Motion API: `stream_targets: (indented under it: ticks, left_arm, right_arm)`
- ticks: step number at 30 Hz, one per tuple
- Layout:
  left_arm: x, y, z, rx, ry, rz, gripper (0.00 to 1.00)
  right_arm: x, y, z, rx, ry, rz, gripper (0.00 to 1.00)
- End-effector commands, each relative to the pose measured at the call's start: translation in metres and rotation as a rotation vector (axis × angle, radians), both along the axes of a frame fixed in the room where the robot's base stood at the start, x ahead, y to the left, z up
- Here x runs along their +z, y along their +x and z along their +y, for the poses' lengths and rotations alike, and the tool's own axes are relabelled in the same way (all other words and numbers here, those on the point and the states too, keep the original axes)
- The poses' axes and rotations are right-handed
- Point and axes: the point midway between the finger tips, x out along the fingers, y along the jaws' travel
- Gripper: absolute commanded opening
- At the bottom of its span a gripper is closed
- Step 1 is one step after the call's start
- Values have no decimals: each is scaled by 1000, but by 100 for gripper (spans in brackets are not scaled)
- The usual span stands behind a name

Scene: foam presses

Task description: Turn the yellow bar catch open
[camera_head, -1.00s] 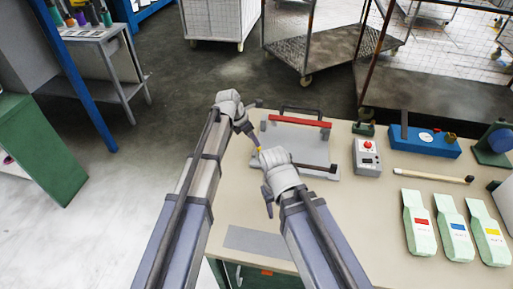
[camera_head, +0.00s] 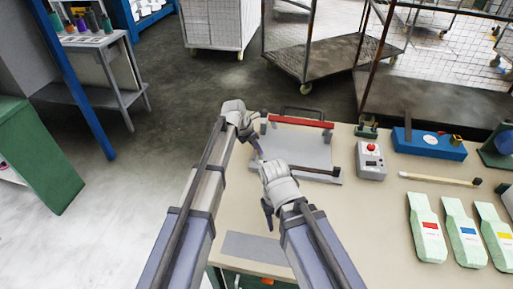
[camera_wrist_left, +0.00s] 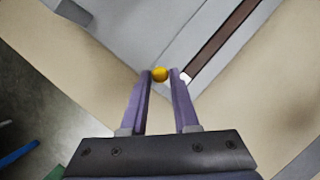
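The yellow catch shows as a small round yellow end (camera_wrist_left: 160,74) in the left wrist view, at the tips of my left gripper (camera_wrist_left: 160,77). The fingers stand apart, one on each side of it, with no clear contact. In the head view my left gripper (camera_head: 257,148) points down at the left edge of the grey press (camera_head: 305,148), and the catch is hidden there. The press has a red bar at its back and a dark bar at its front right.
A grey box with a red button (camera_head: 371,160) stands right of the press. A grey mat (camera_head: 257,247) lies at the front.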

Motion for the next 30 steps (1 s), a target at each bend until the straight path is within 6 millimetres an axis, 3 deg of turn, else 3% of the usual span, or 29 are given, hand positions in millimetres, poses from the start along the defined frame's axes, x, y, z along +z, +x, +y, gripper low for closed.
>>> stream_targets:
  ticks: [1,7,20,30]
  left_arm:
    - [0,0,0,0,0,0,22]
    - [0,0,0,0,0,0,0]
    - [0,0,0,-12,0,0,0]
    - [0,4,2,-194,0,1,0]
  right_arm:
    - [0,0,0,0,0,0,50]
    - [0,0,0,0,0,0,50]
    - [0,0,0,0,0,0,50]
    - [0,0,0,0,0,0,50]
